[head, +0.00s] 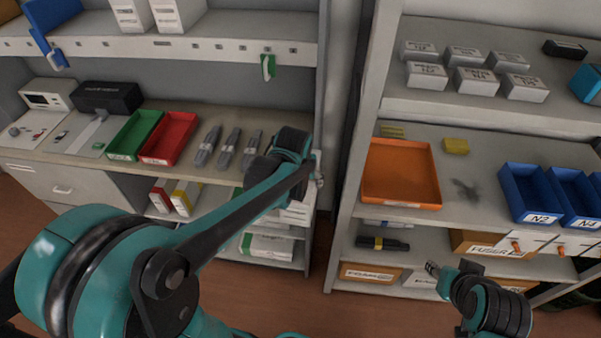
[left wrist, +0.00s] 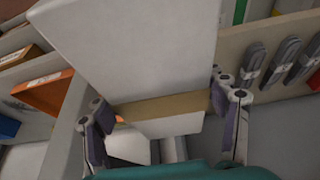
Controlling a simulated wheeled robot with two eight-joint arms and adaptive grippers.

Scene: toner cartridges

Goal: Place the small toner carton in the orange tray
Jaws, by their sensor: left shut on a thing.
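In the left wrist view my left gripper (left wrist: 165,115) is shut on a white carton (left wrist: 130,45) with a tan band, one finger on each side. In the head view my left arm reaches to the gap between the two shelving units, and its wrist hides most of the gripper and the carton. The orange tray (head: 401,172) lies empty on the right unit's middle shelf, to the right of my left gripper. It also shows at the left of the left wrist view (left wrist: 45,97). My right gripper (head: 447,270) is low in front of the right unit; its finger opening is unclear.
A yellow block (head: 455,146) and a dark smudge lie right of the tray, then blue bins (head: 528,192). Small grey boxes (head: 476,81) stand on the shelf above. The right unit's upright (head: 352,170) stands between my left gripper and the tray.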

